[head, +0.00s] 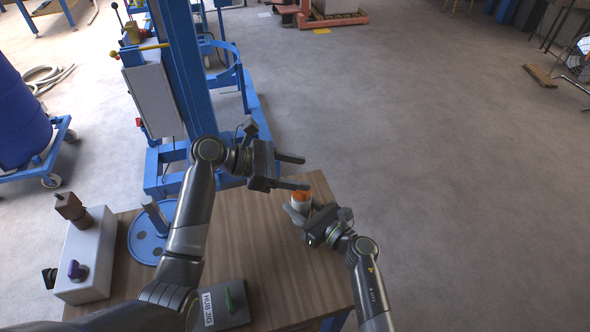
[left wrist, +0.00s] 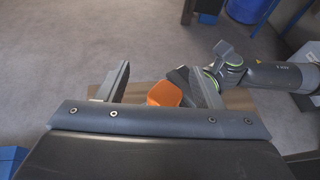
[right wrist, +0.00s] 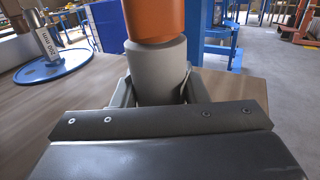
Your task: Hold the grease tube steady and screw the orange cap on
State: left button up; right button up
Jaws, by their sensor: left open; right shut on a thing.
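The pale grey grease tube (right wrist: 157,68) stands upright between the fingers of my right gripper (right wrist: 156,95), which is shut on its lower body. In the head view the tube (head: 298,207) is near the table's right edge, with my right gripper (head: 303,217) around it. The orange cap (right wrist: 153,18) sits on the tube's top; how far it is screwed down cannot be told. The cap (head: 301,196) is just below my left gripper (head: 297,172) in the head view. My left gripper is open and empty. The cap (left wrist: 165,93) shows between its fingers in the left wrist view.
The wooden table (head: 270,260) is clear in its middle. A dark grey block with a green part (head: 230,302) lies at its front. A blue round base with a post (head: 150,240) and a grey box with knobs (head: 88,255) are at the left. The blue mixer frame (head: 180,85) stands behind.

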pick_arm(q)
jog(key=shift+n+t+y, duration=0.8)
jog(key=shift+n+t, duration=0.75)
jog(key=shift+t, duration=0.05)
jog(key=shift+n+t+y, duration=0.8)
jog(key=shift+n+t, duration=0.75)
jog(key=shift+t, duration=0.05)
